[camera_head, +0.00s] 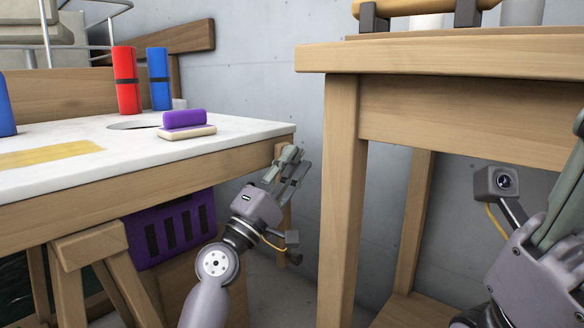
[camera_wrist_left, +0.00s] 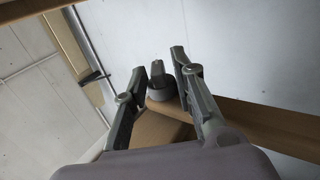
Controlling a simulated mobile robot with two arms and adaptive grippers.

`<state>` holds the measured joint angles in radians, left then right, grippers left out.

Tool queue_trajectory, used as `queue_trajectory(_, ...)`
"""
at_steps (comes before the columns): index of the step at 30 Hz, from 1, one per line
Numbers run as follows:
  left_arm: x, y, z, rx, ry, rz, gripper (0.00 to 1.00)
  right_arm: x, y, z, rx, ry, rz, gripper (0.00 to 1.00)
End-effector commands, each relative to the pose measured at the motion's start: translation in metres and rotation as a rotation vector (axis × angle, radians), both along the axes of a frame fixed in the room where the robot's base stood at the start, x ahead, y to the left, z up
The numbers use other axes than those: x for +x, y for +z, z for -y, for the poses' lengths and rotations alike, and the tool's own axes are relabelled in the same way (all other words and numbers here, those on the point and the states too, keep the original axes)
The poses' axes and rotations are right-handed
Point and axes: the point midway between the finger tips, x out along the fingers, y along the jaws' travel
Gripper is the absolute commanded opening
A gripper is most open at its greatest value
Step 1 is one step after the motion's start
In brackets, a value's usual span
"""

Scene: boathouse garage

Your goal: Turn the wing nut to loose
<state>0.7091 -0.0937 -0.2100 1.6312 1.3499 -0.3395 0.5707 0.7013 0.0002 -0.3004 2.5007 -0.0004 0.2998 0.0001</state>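My left gripper (camera_wrist_left: 160,65) is open, with one finger on each side of the nut and gaps visible between. In the head view, my left gripper (camera_head: 289,162) is at the right end of the white-topped workbench (camera_head: 245,128), just below its top corner. I cannot make out the nut there. Only part of my right gripper shows at the right edge, and its fingertips are not clear.
A wooden table (camera_head: 450,57) stands close to the right of my left gripper, with its leg (camera_head: 340,190) nearby. On the workbench are a purple-backed brush (camera_head: 186,124), a red cylinder (camera_head: 126,80) and a blue cylinder (camera_head: 158,78). A purple crate (camera_head: 172,230) is below.

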Motion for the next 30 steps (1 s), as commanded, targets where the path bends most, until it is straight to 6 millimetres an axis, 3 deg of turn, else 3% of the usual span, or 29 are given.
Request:
queue_trajectory(4, -0.001, 0.005, -0.003, -0.007, 0.006, 0.007, 0.32, 0.0, 0.0, 0.0, 0.0, 0.0, 0.0, 0.4)
queue_trajectory(20, -0.002, -0.003, -0.004, -0.001, 0.002, -0.001, 0.32, 0.002, 0.0, 0.0, 0.001, 0.0, -0.005, 0.4)
queue_trajectory(30, -0.043, -0.041, -0.037, 0.0, 0.004, -0.003, 0.32, 0.001, 0.0, 0.0, 0.0, 0.0, -0.002, 0.4)
